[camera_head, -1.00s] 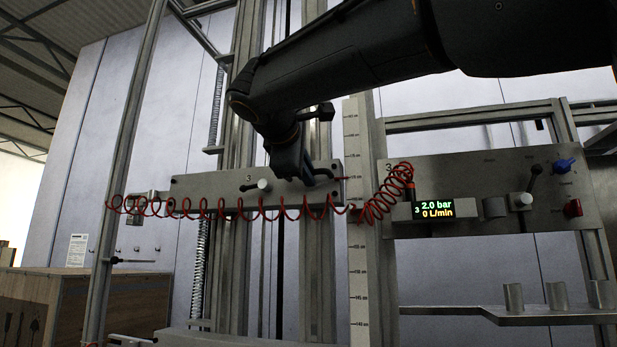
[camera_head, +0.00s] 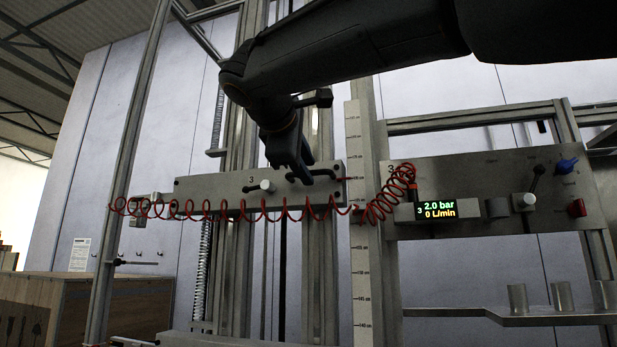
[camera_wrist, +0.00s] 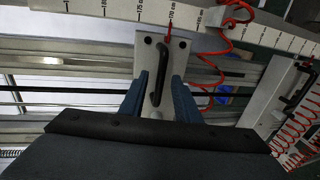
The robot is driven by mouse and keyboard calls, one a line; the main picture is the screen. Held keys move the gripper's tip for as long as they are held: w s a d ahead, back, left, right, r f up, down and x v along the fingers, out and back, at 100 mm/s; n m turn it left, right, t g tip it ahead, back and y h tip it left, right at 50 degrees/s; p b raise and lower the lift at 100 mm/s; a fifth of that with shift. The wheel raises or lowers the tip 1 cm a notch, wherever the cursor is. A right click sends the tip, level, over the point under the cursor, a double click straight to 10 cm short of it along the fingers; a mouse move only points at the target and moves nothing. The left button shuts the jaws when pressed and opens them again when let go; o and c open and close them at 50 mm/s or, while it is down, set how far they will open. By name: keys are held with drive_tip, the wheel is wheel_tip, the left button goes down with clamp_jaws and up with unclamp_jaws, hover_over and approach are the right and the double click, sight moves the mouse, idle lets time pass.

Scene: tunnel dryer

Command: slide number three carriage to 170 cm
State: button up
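The number three carriage (camera_head: 220,188) is a long grey block marked 3, set across the upright rails. It has a pale round knob (camera_head: 267,186) and a dark bar handle (camera_wrist: 162,72). Its red pointer (camera_wrist: 168,32) meets the ruled scale (camera_head: 354,222) close to a mark that seems to read 170 cm; the print is small. My gripper (camera_head: 303,176) is at the carriage's right part. In the wrist view its two blue fingers (camera_wrist: 160,78) are apart, with the handle between them and a visible gap on each side.
A red coiled hose (camera_head: 240,212) hangs across the carriage front to a panel (camera_head: 470,180) on the right, whose display (camera_head: 438,209) reads 2.0 bar and 0 L/min. A shelf (camera_head: 520,318) with metal cups is below it. A wooden crate (camera_head: 130,300) stands at lower left.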

drive_tip(key=shift+b+v, duration=0.55)
drive_tip(key=shift+v, duration=1.85)
